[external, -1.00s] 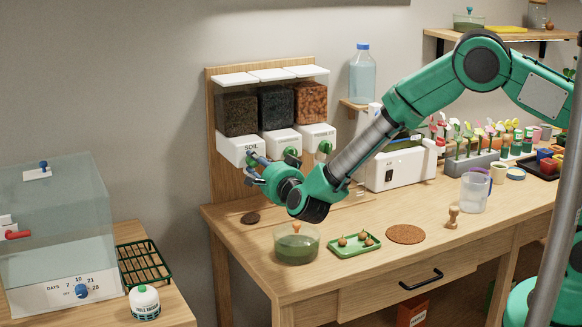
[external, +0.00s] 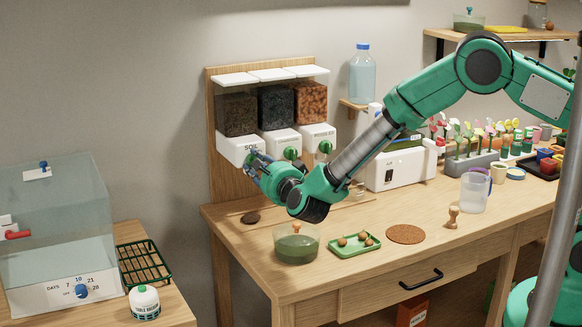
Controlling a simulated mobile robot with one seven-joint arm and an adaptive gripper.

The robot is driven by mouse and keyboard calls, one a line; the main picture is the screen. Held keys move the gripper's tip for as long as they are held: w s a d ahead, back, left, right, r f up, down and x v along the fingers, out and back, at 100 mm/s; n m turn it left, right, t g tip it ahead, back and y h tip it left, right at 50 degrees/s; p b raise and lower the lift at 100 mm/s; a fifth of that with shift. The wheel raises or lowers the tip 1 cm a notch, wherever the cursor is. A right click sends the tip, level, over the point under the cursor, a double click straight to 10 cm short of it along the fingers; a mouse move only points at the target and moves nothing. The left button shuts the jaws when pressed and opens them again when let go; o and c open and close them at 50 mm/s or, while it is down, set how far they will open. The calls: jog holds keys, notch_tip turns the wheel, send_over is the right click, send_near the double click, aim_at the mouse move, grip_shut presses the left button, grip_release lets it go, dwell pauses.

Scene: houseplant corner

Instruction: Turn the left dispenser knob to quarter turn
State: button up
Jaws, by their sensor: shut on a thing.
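The left dispenser, marked SOIL (external: 236,149), is a white box under a clear bin of dark brown soil on a wooden back panel. Its green knob (external: 250,156) is on the front and mostly hidden behind my gripper (external: 254,161). My gripper reaches in from the right and is shut on this knob. The knob's angle cannot be made out. The middle dispenser (external: 277,140) and the right one, marked PEBBLES (external: 319,132), have green knobs that are clear of my gripper.
On the bench below stand a green-tinted bowl (external: 296,248), a green tray (external: 354,245) with small round things, and a cork mat (external: 405,234). A white machine (external: 398,165) stands right of the dispensers, behind my arm. A clear cabinet (external: 60,220) is at the left.

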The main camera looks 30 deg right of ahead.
jog(key=shift+f, duration=0.15)
jog(key=o, duration=1.2)
jog(key=shift+c, duration=0.2)
jog(key=shift+s, duration=0.1)
jog(key=s, duration=1.2)
jog(key=shift+w, duration=0.1)
